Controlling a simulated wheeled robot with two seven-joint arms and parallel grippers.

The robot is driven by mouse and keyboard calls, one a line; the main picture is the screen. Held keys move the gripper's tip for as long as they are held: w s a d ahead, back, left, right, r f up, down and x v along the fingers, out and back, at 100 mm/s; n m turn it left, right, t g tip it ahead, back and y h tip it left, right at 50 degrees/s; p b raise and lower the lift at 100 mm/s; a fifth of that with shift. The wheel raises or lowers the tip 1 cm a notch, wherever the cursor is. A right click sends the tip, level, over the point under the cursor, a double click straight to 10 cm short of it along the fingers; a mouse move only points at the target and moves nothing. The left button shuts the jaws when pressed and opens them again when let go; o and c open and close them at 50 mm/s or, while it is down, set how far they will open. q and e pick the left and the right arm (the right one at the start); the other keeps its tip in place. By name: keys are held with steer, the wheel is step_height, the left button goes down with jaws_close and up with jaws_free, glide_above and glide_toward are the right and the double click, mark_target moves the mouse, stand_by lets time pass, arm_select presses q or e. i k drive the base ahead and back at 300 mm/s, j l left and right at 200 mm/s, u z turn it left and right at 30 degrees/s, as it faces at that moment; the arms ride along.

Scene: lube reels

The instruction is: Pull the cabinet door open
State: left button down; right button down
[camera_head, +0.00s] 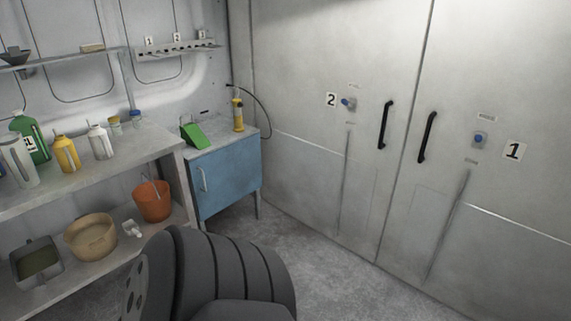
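A small blue cabinet (228,181) stands in the corner beyond the shelving. Its front door is shut and has a pale vertical handle (203,180) near its left edge. Two tall grey doors fill the right side, also shut. The right door (500,70) has a black bar handle (427,137), a blue lock-like knob (480,139) and a label 1. Neither gripper shows in the head view.
A shelf unit (130,153) on the left holds bottles, an orange bucket (152,201), a tan bowl (90,236) and a dark tray (36,262). A green object (193,135) and a yellow pump bottle (238,114) sit on the cabinet. Grey floor (330,275) before the doors is clear.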

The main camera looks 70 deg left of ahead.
mark_target(220, 177)
steer(key=u, duration=2.6)
